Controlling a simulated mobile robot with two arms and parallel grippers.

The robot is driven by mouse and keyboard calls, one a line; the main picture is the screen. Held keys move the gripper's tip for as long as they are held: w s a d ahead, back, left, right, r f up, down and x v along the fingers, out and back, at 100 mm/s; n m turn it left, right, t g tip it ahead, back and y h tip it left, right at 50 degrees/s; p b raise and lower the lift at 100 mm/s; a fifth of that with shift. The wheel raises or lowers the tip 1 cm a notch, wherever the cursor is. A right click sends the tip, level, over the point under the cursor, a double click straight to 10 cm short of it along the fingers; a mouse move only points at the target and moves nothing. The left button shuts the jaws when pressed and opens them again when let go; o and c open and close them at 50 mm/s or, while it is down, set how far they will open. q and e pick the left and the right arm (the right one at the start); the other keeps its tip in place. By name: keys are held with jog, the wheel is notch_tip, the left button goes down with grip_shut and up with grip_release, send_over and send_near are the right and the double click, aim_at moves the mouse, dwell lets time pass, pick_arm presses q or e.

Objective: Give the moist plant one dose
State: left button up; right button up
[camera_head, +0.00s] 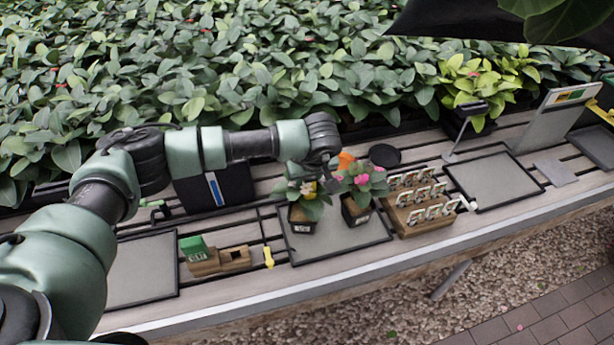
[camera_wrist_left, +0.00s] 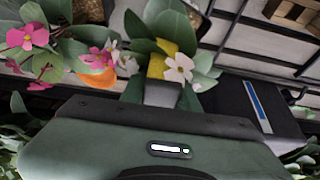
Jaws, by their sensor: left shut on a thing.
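Two potted plants stand side by side on the middle tray (camera_head: 340,243). The left plant (camera_head: 303,212) has white flowers and a dark pot with a white label. The right plant (camera_head: 358,206) has pink flowers and a similar pot; its pink flowers also show in the left wrist view (camera_wrist_left: 27,37). My left gripper (camera_head: 318,168) is just above and behind the left plant. It is shut on a yellow thing (camera_wrist_left: 157,66), which is partly hidden by leaves and a white flower. I cannot tell whether its lower end touches the pot. My right gripper is out of view.
A wooden block with a green box (camera_head: 195,247) and a small yellow piece (camera_head: 268,257) lie to the left. A stepped wooden rack (camera_head: 424,225) with several small items stands at right. The left tray (camera_head: 140,272) and right tray (camera_head: 495,180) are empty. A dense hedge is behind.

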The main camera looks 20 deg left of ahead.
pick_arm(q)
jog(key=shift+f+b, duration=0.45)
dwell(0.8)
jog(key=shift+s+f+b, duration=0.1)
jog(key=shift+b, duration=0.2)
dwell(1.5)
notch_tip(320, 180, up, 2)
jog(key=shift+r+p, duration=0.1)
jog(key=shift+p, duration=0.45)
jog(key=shift+r+p, duration=1.05)
jog(key=shift+r, duration=1.45)
